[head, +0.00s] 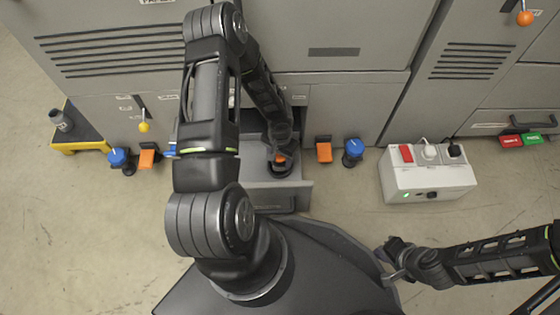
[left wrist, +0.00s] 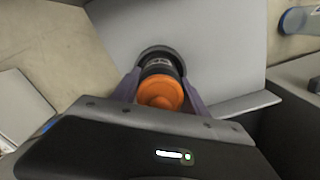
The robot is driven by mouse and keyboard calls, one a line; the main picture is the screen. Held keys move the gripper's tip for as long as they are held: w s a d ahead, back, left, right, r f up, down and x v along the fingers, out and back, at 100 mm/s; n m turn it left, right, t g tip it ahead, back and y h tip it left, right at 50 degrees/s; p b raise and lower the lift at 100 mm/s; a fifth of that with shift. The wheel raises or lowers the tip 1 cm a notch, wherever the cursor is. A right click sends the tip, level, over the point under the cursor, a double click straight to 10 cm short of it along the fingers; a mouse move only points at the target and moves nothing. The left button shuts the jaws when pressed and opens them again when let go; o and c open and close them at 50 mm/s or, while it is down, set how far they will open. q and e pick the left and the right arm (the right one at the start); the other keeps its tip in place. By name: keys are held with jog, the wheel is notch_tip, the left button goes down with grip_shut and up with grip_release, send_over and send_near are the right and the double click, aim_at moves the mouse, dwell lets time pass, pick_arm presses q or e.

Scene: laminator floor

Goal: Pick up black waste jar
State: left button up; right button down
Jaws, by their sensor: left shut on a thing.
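The black waste jar with an orange lid (left wrist: 160,92) is in the left wrist view, between the two fingers of my left gripper (left wrist: 160,88). The gripper is shut on it. The jar's black body stands at a dark round recess in a grey surface; I cannot tell whether its base is still inside. In the head view the orange lid (head: 280,159) shows below my left arm, at the open grey drawer (head: 307,190). My right gripper (head: 391,262) is at the lower right, away from the jar; its finger gap is unclear.
Grey machine cabinets (head: 345,110) stand behind the drawer. Blue knobs (head: 353,148) and orange blocks (head: 324,151) flank it. A white box with switches (head: 430,185) sits on the floor at right. A yellow-edged stand (head: 85,144) is at left. Open floor lies at left.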

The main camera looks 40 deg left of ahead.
pick_arm(q)
grip_shut()
jog(key=shift+r, duration=0.1)
notch_tip(320, 180, up, 9)
jog(key=p, duration=0.4)
jog(key=shift+r, duration=0.45)
